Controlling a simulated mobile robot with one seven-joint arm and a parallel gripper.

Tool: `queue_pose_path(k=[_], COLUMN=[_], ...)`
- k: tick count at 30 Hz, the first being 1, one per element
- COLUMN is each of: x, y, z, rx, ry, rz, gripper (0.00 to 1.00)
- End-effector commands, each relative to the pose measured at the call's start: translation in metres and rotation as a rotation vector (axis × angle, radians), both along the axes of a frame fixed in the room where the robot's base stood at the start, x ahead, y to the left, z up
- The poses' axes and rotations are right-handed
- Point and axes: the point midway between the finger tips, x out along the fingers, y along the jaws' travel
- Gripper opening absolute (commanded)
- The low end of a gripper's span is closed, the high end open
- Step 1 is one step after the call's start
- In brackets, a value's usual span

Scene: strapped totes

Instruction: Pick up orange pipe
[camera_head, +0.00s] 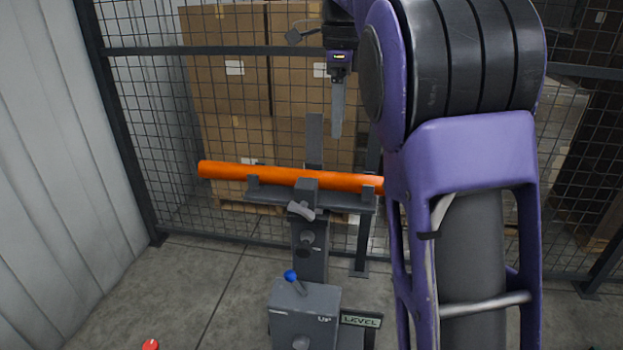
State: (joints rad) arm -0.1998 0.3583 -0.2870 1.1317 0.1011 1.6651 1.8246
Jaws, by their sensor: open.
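The orange pipe (290,176) lies nearly level across a dark grey stand (311,254), resting on its top bracket with small upright stops. Its right end is hidden behind my purple arm. A grey clamp block on the stand overlaps the pipe's middle. My gripper (337,120) hangs above and behind the pipe's right half in the picture, with its finger pointing down. It is open and apart from the pipe. One finger shows clearly; the other is hard to make out.
A wire mesh fence (215,120) stands behind, with cardboard boxes (225,70) beyond it. A grey control box (303,308) with a blue-knobbed lever and a LEVEL sign (361,321) sit in front. A corrugated wall (50,180) is at left. Floor at left is mostly clear.

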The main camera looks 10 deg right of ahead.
Motion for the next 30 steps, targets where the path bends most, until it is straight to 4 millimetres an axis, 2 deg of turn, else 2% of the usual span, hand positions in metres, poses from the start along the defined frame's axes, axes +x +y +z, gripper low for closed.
queue_pose_path(k=[6, 9, 17, 25, 30], x=[-0.001, 0.000, 0.000, 0.004, 0.004], y=[0.000, -0.001, -0.001, -0.002, -0.002], z=[-0.048, -0.065, -0.085, -0.123, -0.132], rx=[-0.001, -0.002, -0.001, 0.000, -0.001], ry=[0.003, 0.002, 0.000, 0.002, 0.000], rz=[0.000, 0.000, 0.000, 0.000, 0.000], gripper=[0.84, 0.84, 0.84, 0.84, 0.84])
